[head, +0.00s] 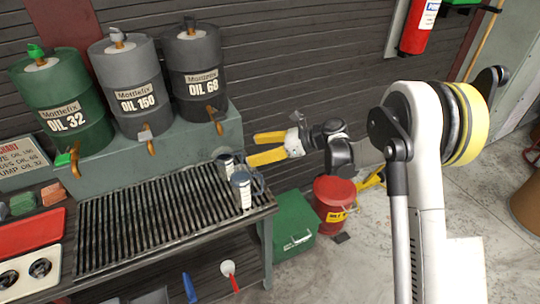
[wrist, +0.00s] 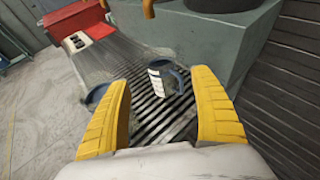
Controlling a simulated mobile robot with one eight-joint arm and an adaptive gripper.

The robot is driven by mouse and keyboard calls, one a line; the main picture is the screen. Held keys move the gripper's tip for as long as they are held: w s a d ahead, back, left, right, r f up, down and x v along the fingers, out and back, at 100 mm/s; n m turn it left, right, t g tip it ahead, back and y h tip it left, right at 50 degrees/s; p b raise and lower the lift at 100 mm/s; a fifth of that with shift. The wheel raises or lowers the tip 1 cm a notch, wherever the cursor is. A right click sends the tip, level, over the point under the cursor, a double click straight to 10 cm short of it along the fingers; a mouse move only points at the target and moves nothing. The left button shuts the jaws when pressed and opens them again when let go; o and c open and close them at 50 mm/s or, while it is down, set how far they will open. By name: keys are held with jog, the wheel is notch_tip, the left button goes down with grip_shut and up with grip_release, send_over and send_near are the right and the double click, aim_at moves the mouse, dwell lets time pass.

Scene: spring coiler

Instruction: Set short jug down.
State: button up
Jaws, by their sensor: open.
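My gripper (head: 254,148) is open and empty, its two yellow fingers apart above the right end of the slatted drain rack (head: 150,222). Two grey metal jugs with handles stand upright on that end of the rack. The rear jug (head: 225,162) looks smaller and is partly hidden by the front jug (head: 242,190). I cannot be sure which is the short one. In the wrist view, the jug with a white scale (wrist: 154,79) and blue-grey handle shows between the fingers, apart from them. The other jug (wrist: 96,95) is partly hidden by the left finger.
Green, grey and dark oil drums (head: 125,90) with taps stand on a raised shelf (head: 180,145) behind the rack. A red tray (head: 30,232) lies at left. A green box (head: 293,225) and red bin (head: 333,203) stand on the floor right of the bench.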

jog(key=s+d+r+n+t+h, duration=0.3)
jog(key=s+d+r+n+h, duration=0.4)
jog(key=s+d+r, duration=0.4)
jog(key=s+d+n+t+h, duration=0.3)
jog(key=s+d+n+h, duration=0.3)
jog(key=s+d+n, duration=0.6)
jog(key=s+d, duration=0.6)
jog(key=d, duration=0.1)
jog(key=shift+s+h, duration=0.3)
dwell(0.6)
